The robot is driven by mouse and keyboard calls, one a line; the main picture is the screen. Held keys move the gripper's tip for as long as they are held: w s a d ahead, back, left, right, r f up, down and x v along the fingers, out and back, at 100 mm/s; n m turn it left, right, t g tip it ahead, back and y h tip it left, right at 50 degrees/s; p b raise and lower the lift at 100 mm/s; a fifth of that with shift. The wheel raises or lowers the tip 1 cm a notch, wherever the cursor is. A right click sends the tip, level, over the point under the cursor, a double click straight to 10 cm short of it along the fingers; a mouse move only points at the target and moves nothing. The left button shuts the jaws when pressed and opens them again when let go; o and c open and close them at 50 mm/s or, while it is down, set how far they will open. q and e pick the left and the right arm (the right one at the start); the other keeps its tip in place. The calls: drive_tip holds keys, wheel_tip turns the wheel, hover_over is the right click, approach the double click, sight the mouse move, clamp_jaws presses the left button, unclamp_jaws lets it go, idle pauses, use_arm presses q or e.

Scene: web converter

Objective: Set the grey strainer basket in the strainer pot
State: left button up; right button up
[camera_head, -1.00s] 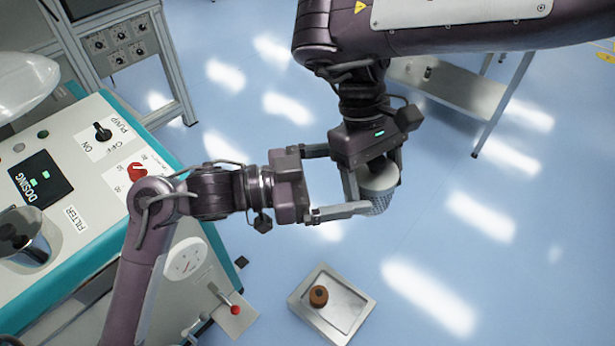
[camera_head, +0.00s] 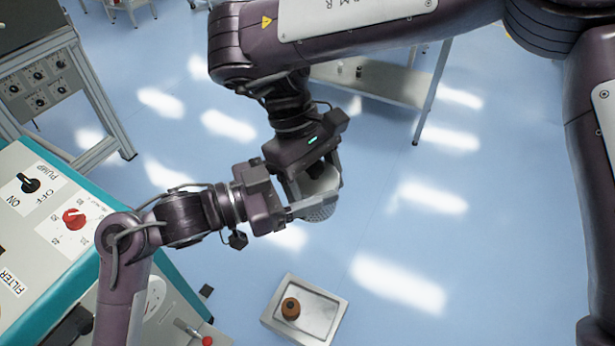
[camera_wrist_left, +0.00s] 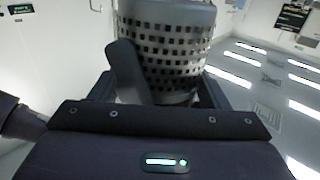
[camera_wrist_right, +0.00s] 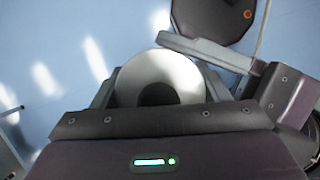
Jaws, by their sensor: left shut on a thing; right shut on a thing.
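The grey strainer basket (camera_head: 318,211) is in the air, clear of the floor, between my two grippers in the head view. My left gripper (camera_head: 300,196) reaches it from the left and is shut on its side. My right gripper (camera_head: 316,188) points down from above and is shut on it too. The basket's perforated side (camera_wrist_left: 172,50) fills the middle of the left wrist view, with a finger in front of it. Its pale round top with a dark centre (camera_wrist_right: 158,82) shows in the right wrist view. The strainer pot is not in view now.
The console (camera_head: 60,235) with pump and filter markings stands at the left, close to my left arm. A metal tray (camera_head: 327,308) with a brown round part (camera_head: 290,308) sits below the grippers. A grey table (camera_head: 380,82) stands behind. Floor at the right is open.

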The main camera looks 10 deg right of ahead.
drive_tip(key=o, duration=1.1)
drive_tip(key=shift+w, duration=0.1)
